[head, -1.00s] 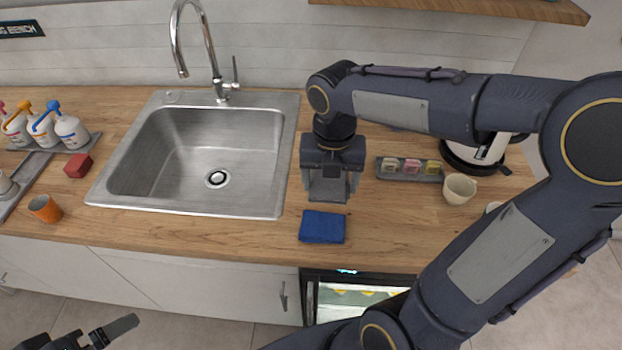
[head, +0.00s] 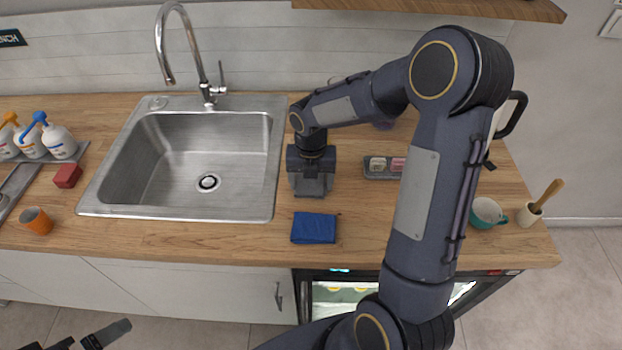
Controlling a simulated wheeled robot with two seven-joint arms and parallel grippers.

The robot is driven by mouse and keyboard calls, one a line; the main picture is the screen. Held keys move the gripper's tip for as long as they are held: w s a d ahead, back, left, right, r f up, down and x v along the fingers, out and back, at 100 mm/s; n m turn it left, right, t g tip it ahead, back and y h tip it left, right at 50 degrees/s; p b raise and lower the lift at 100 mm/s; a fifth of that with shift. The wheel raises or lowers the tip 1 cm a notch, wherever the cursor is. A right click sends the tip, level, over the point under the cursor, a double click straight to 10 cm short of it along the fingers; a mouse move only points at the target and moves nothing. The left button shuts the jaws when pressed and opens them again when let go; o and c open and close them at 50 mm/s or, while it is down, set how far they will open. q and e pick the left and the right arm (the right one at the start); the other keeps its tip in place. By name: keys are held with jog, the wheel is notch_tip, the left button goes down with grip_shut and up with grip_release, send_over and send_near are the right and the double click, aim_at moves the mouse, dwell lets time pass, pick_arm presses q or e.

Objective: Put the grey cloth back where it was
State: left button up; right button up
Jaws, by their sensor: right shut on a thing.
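My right gripper (head: 311,187) is at the counter just right of the sink, pointing down. It is shut on a small grey thing between its fingers, which looks like the grey cloth; the fingers hide most of it. I cannot tell whether it touches the counter. A folded blue cloth (head: 314,228) lies on the counter just in front of the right gripper, near the front edge. My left gripper (head: 104,334) shows only in part at the bottom left, away from the counter; its opening is unclear.
The steel sink (head: 190,165) with its tall tap (head: 205,70) is left of the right gripper. A tray of small coloured items (head: 383,168) is to its right, partly behind my arm. A teal cup (head: 487,212) and a mortar (head: 528,214) stand at the right end.

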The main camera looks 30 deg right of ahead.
jog(key=shift+f, duration=0.2)
jog(key=o, duration=0.9)
jog(key=shift+o, duration=0.2)
jog(key=shift+r, duration=0.15)
